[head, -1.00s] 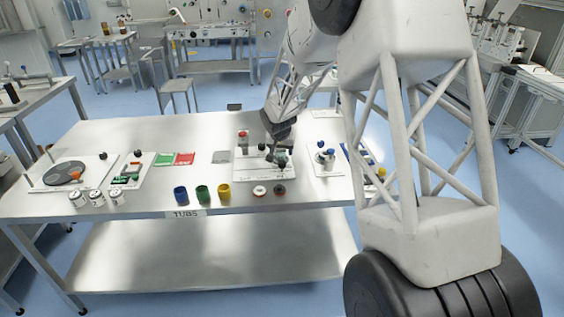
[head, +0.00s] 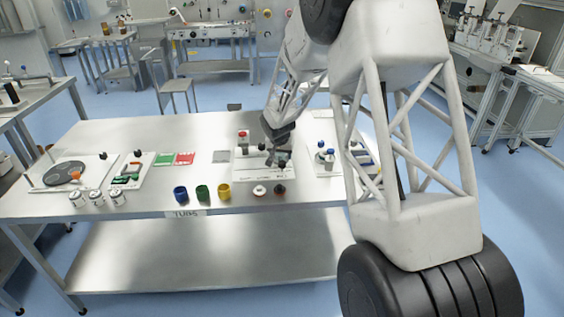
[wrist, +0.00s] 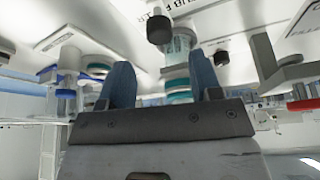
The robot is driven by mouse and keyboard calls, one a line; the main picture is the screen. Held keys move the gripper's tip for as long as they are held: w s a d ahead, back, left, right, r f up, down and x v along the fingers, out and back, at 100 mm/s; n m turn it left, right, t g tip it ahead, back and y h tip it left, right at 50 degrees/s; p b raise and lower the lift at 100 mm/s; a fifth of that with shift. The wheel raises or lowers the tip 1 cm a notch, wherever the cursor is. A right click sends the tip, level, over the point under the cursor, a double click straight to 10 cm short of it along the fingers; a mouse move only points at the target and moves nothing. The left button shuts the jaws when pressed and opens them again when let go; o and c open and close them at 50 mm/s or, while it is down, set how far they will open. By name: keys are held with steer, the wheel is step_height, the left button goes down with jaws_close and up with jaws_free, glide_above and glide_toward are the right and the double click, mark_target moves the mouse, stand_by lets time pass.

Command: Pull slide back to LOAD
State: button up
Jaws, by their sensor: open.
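In the head view, my gripper (head: 280,162) is low over the white base plate (head: 250,176) near the table's middle and hides part of its fixture. The wrist view shows the two blue fingers of my gripper (wrist: 161,72) apart. A clear cylinder with teal rings (wrist: 178,72) shows between and beyond them; I cannot tell whether they touch it. A black knob (wrist: 158,29) is just past the fingertips. A grey block (wrist: 264,52) stands to the right. I cannot tell which part is the slide, and no LOAD mark is readable.
A red-topped post (head: 243,137) stands at the plate's back left. A plate with blue-topped parts (head: 325,155) is to the right. Blue (head: 180,193), green (head: 203,192) and yellow (head: 224,190) tubs stand along the front edge, left of a white ring (head: 259,190). The table's back left is clear.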

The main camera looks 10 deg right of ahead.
mark_target(282, 162)
steer(key=shift+x, duration=2.8)
steer(key=shift+a, duration=0.1)
jaws_close()
